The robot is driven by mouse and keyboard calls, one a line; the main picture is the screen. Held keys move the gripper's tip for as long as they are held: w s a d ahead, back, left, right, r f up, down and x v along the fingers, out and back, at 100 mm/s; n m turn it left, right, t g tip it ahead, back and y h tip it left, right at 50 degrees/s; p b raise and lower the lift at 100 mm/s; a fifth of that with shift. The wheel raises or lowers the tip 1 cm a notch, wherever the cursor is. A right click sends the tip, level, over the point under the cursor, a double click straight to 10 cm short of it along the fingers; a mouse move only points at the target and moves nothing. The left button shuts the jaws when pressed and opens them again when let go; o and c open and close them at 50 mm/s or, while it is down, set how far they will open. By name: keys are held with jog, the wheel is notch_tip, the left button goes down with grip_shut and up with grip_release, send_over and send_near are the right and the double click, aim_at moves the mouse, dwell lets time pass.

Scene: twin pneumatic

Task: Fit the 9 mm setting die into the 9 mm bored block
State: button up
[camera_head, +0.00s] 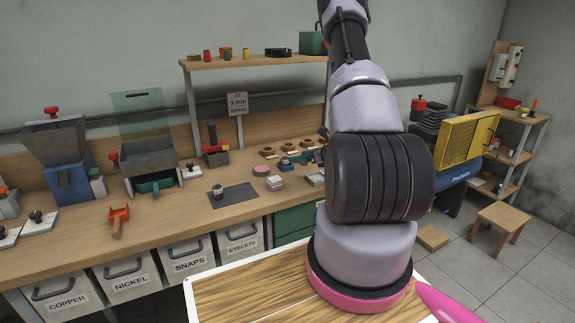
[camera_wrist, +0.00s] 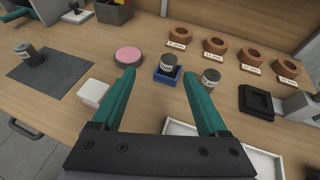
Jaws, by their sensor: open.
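My gripper (camera_wrist: 158,73) is open, its two teal fingers apart and nothing between them touching. Just past the fingertips, a small grey cylinder (camera_wrist: 168,60) with a pale label stands in or on a blue square block (camera_wrist: 166,75); I cannot tell how deep it sits. A second labelled grey cylinder (camera_wrist: 210,78) stands on the bench beside the right finger. A third (camera_wrist: 28,52) stands on a dark mat (camera_wrist: 58,70) at left. The labels are too small to read, so I cannot tell which is the 9 mm die. In the head view the blue block (camera_head: 286,164) is small; my arm hides my gripper.
Several brown rings (camera_wrist: 215,46) with tags line the back. A pink-topped tin (camera_wrist: 129,57) and a pale box (camera_wrist: 94,92) stand left of the fingers. A sign (camera_head: 238,104) reads 9 mm brass.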

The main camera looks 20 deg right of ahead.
aim_at(285, 163)
jog(key=shift+m, duration=0.3)
jog(key=w+f, duration=0.1)
jog(key=w, duration=0.1)
jog(key=w+f, duration=0.2)
jog(key=shift+a, duration=0.1)
jog(key=shift+d+x, duration=0.15)
jog(key=shift+x, duration=1.3)
jog(key=shift+d+x, duration=0.2)
jog(key=shift+x, duration=1.3)
jog(key=shift+w, duration=0.1)
grip_shut()
